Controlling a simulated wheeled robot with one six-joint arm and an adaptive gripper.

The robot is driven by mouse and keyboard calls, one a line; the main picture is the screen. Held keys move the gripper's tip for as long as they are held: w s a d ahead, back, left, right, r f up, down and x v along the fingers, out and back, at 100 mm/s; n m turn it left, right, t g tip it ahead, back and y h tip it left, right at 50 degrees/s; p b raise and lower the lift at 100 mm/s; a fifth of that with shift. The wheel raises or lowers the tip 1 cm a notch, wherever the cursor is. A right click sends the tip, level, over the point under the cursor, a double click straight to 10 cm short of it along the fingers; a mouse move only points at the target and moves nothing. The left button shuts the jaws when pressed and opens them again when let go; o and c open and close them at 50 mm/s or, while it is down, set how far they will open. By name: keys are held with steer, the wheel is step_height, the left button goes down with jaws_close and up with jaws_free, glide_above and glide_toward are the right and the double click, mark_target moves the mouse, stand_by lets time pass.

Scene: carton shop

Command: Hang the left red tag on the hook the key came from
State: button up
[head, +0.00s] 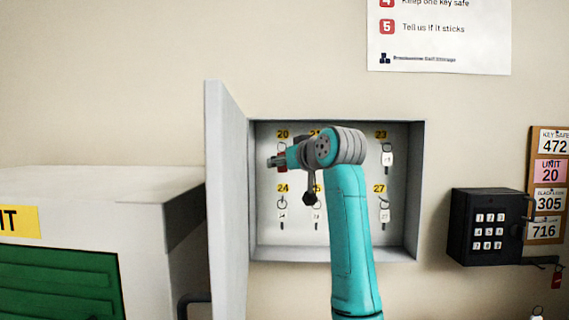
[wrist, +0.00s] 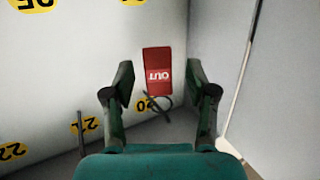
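A red tag (wrist: 157,68) marked OUT hangs by a dark ring beside the 20 label (wrist: 146,104) in the wrist view, where it appears upside down. In the head view its red edge (head: 283,168) shows under the 20 label (head: 283,134), partly covered by my gripper (head: 272,162). In the wrist view my gripper (wrist: 160,80) is open, its fingers on either side of the tag with a gap at each side. A second red tag (head: 557,278) hangs at the far right, below the black keypad box.
The open key cabinet (head: 415,190) has its door (head: 226,190) swung out at left. White-tagged keys hang on other hooks, such as under 23 (head: 387,158) and 27 (head: 384,214). A keypad box (head: 487,226) and number board (head: 535,185) are on the right wall.

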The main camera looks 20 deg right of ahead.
steer(key=v, duration=1.2)
steer(key=shift+s+f, duration=0.15)
